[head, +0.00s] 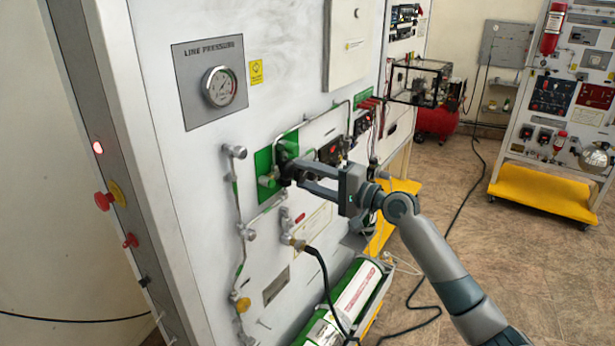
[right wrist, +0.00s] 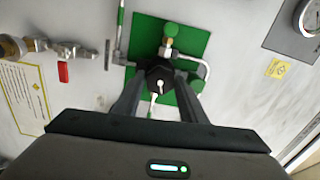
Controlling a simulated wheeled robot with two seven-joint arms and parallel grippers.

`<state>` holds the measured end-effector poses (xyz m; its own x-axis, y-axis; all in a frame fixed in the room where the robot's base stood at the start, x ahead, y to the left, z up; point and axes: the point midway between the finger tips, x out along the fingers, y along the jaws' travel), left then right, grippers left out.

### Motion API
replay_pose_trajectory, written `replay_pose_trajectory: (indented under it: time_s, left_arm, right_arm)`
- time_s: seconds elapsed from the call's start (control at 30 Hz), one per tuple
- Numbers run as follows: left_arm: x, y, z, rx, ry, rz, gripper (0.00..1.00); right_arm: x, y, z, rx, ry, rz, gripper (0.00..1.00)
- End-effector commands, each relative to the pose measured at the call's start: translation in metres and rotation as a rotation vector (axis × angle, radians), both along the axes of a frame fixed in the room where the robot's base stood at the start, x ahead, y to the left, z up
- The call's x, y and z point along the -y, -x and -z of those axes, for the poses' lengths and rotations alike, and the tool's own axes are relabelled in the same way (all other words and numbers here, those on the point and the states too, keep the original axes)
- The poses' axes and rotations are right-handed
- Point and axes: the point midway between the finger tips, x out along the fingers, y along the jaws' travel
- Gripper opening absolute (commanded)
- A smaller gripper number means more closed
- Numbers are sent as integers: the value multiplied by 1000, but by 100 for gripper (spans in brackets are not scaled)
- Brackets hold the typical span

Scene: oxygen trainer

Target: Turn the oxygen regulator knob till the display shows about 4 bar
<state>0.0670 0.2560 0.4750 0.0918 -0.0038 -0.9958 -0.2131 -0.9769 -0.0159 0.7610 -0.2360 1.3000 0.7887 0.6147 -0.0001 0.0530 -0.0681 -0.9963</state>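The dark regulator knob (right wrist: 157,78) sits on a green plate (right wrist: 196,43) in the right wrist view. The plate also shows in the head view (head: 263,161), where the knob is mostly hidden by my gripper. My right gripper (head: 288,170) has its two fingers on either side of the knob, seemingly touching it; the fingers also show in the right wrist view (right wrist: 158,88). The round line pressure gauge (head: 220,86) is on the panel above left; its reading is too small to tell. My left gripper is not in view.
Metal pipes and valves (head: 240,235) run down the panel left of the plate. A green and white cylinder (head: 350,295) lies low beside the panel, with a black hose near it. A second panel with a yellow base (head: 545,190) stands at the right. The floor between is mostly clear.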

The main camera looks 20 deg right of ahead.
Motion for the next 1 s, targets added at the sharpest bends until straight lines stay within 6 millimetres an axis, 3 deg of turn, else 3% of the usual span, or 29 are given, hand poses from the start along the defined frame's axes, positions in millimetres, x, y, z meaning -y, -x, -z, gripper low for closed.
replay_pose_trajectory:
  time_s: [0.57, 0.77, 1.0]
  left_arm:
    - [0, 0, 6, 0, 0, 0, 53]
    - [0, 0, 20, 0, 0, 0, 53]
    - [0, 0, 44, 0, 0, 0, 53]
  right_arm:
    - [6, 7, 2, 1, 2, 0, 53]
    - [21, 27, 5, 2, 5, 0, 53]
    - [50, 63, 7, 2, 5, 2, 53]
